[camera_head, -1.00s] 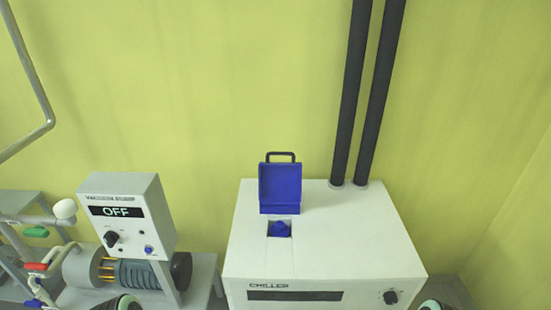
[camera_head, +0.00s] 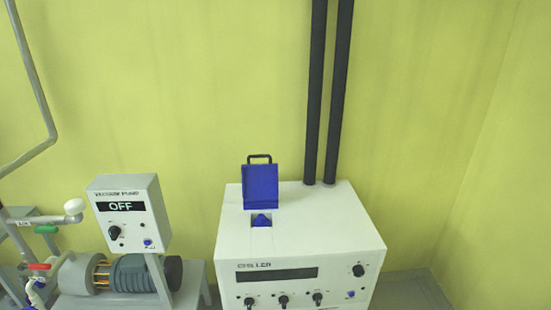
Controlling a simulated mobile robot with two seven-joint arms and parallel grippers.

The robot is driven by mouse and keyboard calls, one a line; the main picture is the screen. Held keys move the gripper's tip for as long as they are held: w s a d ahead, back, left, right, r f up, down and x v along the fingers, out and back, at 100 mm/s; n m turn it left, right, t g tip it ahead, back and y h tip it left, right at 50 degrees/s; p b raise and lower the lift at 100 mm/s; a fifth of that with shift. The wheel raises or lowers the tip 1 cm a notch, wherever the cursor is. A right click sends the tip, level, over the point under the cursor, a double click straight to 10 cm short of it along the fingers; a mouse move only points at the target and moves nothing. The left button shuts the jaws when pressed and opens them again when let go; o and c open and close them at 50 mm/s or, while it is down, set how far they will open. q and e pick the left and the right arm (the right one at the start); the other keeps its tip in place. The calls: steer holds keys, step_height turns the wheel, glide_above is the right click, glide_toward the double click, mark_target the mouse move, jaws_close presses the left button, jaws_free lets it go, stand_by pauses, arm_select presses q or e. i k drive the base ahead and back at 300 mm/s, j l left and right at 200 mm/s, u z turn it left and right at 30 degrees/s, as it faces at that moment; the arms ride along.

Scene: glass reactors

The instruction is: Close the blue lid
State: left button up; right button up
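The blue lid (camera_head: 261,187) stands open and upright on top of the white chiller (camera_head: 300,230), with a black handle (camera_head: 259,157) at its upper edge. In front of the lid's lower edge is a square opening with a blue piece (camera_head: 261,220) inside it. Neither of my grippers shows in the head view, so nothing of mine is seen touching the lid.
A vacuum pump with a control box reading OFF (camera_head: 125,207) stands left of the chiller. Pipes and valves with a red handle (camera_head: 40,267) are at the far left. Grey floor is free at the right.

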mark_target(259, 181)
steer(key=z, duration=1.65)
steer(key=j+z, duration=0.1)
steer(key=j, duration=0.45)
steer(key=k+j+z, duration=0.1)
steer(key=j, duration=0.4)
